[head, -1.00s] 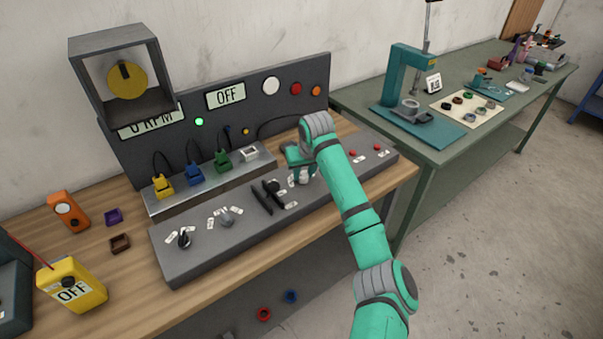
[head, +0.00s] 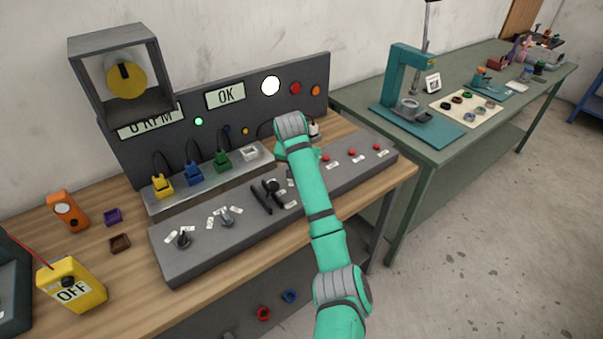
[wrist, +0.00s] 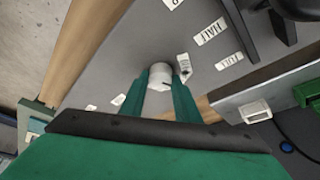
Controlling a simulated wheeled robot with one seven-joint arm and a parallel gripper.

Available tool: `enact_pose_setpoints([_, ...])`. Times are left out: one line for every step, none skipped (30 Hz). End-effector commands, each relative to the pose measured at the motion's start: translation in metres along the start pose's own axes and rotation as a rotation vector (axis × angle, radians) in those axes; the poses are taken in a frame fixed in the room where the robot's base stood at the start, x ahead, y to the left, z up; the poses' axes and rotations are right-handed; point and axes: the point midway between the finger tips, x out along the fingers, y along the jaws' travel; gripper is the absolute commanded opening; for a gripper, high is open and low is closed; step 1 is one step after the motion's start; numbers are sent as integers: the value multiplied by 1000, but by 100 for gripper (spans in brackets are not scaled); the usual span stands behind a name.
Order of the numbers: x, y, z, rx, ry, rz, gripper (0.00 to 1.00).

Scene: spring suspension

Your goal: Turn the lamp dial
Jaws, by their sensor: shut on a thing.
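The lamp dial (wrist: 160,70) is a pale grey round knob on the sloped grey control panel (head: 190,262). In the wrist view it sits between the two teal fingers of my gripper (wrist: 161,86), which is shut on it. A small white label lies right beside the knob. In the head view my arm hides the dial and the fingertips.
Left of my gripper on the panel are black levers (head: 268,196) and two other dials (head: 184,239). Red buttons (head: 352,153) lie to its right. Behind stands a tray with coloured plugs (head: 222,160). The right bench is apart from this one.

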Motion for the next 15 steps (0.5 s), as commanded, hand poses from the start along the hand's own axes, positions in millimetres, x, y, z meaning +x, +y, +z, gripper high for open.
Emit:
enact_pose_setpoints([-1,0,0,4,-1,2,6])
enact_pose_setpoints([-1,0,0,6,-1,3,6])
enact_pose_setpoints([-1,0,0,8,-1,4,6])
enact_pose_setpoints([-1,0,0,8,-1,4,6])
enact_pose_setpoints([-1,0,0,9,-1,4,6])
enact_pose_setpoints([-1,1,0,9,-1,5,6])
enact_pose_setpoints([-1,1,0,9,-1,5,6])
enact_pose_setpoints([-1,1,0,9,-1,4,6])
enact_pose_setpoints([-1,1,0,8,-2,4,6])
enact_pose_setpoints([-1,1,0,8,-2,4,6])
enact_pose_setpoints([-1,1,0,8,-2,4,6])
enact_pose_setpoints([-1,1,0,8,-2,4,6])
enact_pose_setpoints([-1,1,0,8,-2,4,31])
enact_pose_setpoints([-1,1,0,8,-2,5,38])
enact_pose_setpoints([-1,1,0,8,-2,4,48])
